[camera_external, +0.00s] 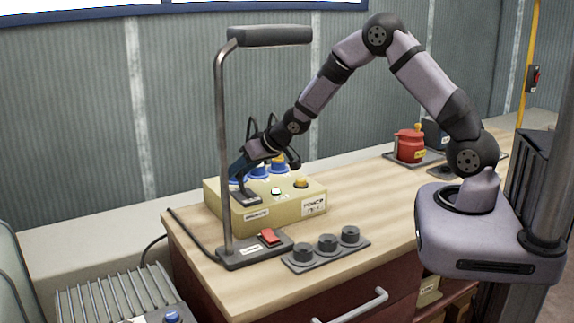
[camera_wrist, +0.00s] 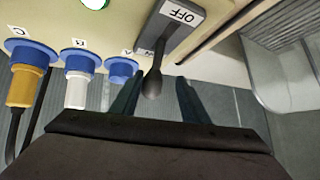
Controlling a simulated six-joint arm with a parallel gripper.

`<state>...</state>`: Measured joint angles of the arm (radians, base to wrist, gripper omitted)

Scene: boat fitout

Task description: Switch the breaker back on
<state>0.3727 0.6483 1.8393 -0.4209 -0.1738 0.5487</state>
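The breaker is a grey plate (camera_wrist: 186,22) marked OFF with a dark lever (camera_wrist: 153,82) ending in a rounded knob, in the wrist view. It sits on a cream-yellow power box (camera_external: 312,208) on the bench. My gripper (camera_wrist: 157,92) is open, with one finger on each side of the lever knob and visible gaps between. In the external view, my gripper (camera_external: 240,172) is low over the left end of the box and hides most of the breaker. The OFF label shows beside the lever.
Blue sockets (camera_wrist: 122,68) stand beside the breaker, with a yellow plug (camera_wrist: 23,86) and white plug (camera_wrist: 76,88). A lamp stand (camera_external: 222,150) with a red switch (camera_external: 270,237) rises in front. Black knobs (camera_external: 328,243) and a red canister (camera_external: 410,146) share the bench.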

